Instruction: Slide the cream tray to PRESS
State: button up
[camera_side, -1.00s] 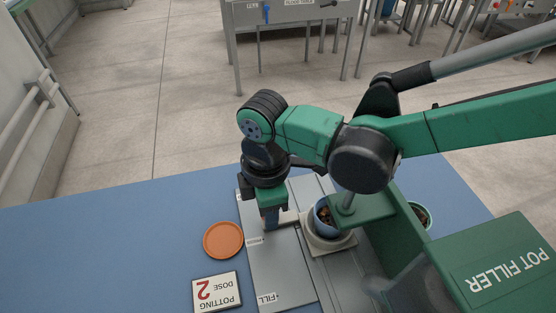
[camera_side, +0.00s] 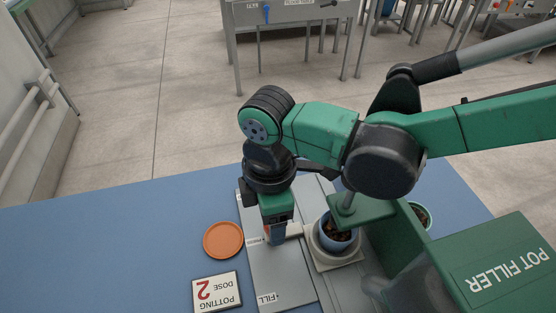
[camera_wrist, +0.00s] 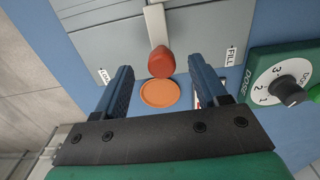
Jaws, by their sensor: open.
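The cream tray (camera_side: 340,265) sits on the grey track plate (camera_side: 282,275), with a blue pot (camera_side: 336,238) of dark, chunky filling on it. Its cream handle arm (camera_wrist: 156,25) ends in a red knob (camera_wrist: 161,62). My gripper (camera_side: 275,235) is low over the plate at the handle end, left of the pot. In the wrist view my gripper (camera_wrist: 161,88) has its two fingers wide apart, with the knob seen between and beyond them. Contact with the knob cannot be told. The FILL label (camera_side: 268,298) is at the plate's near end. No PRESS label is readable.
The green pot filler (camera_side: 510,265) stands at the right, its arm reaching over the pot. A dose dial (camera_wrist: 285,90) shows in the wrist view. A terracotta saucer (camera_side: 223,240) and a "POTTING DOSE 2" card (camera_side: 217,292) lie left of the plate. The blue mat (camera_side: 100,250) is clear farther left.

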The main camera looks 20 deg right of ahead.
jog(key=shift+r, duration=2.65)
jog(key=shift+w+d+r, duration=0.1)
jog(key=shift+d, duration=0.1)
jog(key=w+d+r+m+t+y, duration=0.1)
jog(key=w+d+r+m+t, duration=0.1)
jog(key=d+m, duration=0.35)
jog(key=w+d+r+m+t, duration=0.1)
jog(key=w+d+r+m, duration=0.15)
jog(key=d, duration=0.65)
jog(key=s+d+f+m+t+h, duration=0.1)
jog(key=s+d+m+t, duration=0.3)
jog(key=d+m, duration=0.6)
jog(key=d, duration=0.3)
jog(key=shift+d, duration=0.2)
